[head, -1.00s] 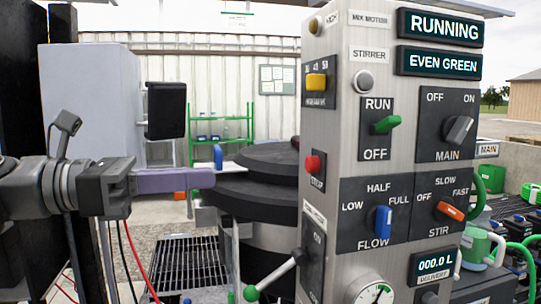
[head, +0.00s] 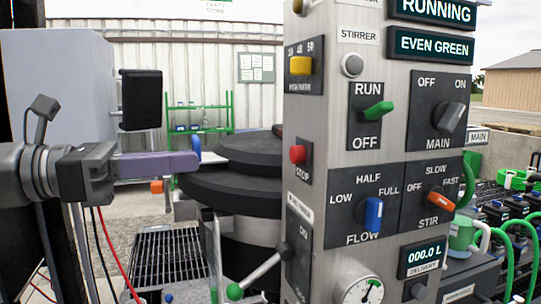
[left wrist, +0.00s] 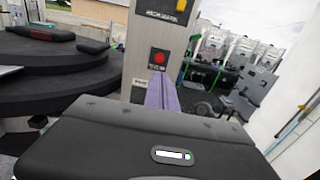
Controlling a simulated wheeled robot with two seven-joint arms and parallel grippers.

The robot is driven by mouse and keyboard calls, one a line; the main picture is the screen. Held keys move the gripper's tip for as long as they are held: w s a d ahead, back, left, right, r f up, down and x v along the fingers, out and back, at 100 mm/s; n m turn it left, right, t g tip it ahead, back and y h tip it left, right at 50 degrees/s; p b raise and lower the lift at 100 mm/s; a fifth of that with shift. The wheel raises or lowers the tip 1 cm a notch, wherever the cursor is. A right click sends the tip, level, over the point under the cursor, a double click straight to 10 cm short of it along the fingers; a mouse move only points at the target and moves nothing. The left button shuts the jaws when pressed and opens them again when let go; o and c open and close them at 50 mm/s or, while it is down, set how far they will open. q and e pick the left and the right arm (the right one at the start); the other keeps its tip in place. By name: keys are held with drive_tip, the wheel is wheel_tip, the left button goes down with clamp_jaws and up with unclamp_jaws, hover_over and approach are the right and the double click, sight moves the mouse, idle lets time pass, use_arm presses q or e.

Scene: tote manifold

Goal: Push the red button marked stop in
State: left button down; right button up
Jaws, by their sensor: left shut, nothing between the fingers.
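The red stop button (head: 297,154) sits on a dark plate on the narrow left side of the grey control panel (head: 330,120), with the word STOP below it. In the left wrist view the red button (left wrist: 159,57) shows just beyond my fingertips. My left gripper (head: 197,164) has purple fingers that are shut and empty. In the head view it points right toward the button, with a clear gap between them. In the left wrist view the fingers (left wrist: 162,82) lie just below the button in the picture. My right gripper is not in view.
The same panel side carries a yellow selector (head: 300,66) above the button and a black lever switch (head: 286,252) below it. A dark round tank lid (head: 240,180) lies behind my gripper. A green-ended handle (head: 235,291) sticks out low beside the panel.

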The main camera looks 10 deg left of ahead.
sight(292, 154)
use_arm(q)
drive_tip(key=p+x, duration=0.2)
drive_tip(key=x, duration=1.1)
drive_tip(key=shift+w, duration=0.1)
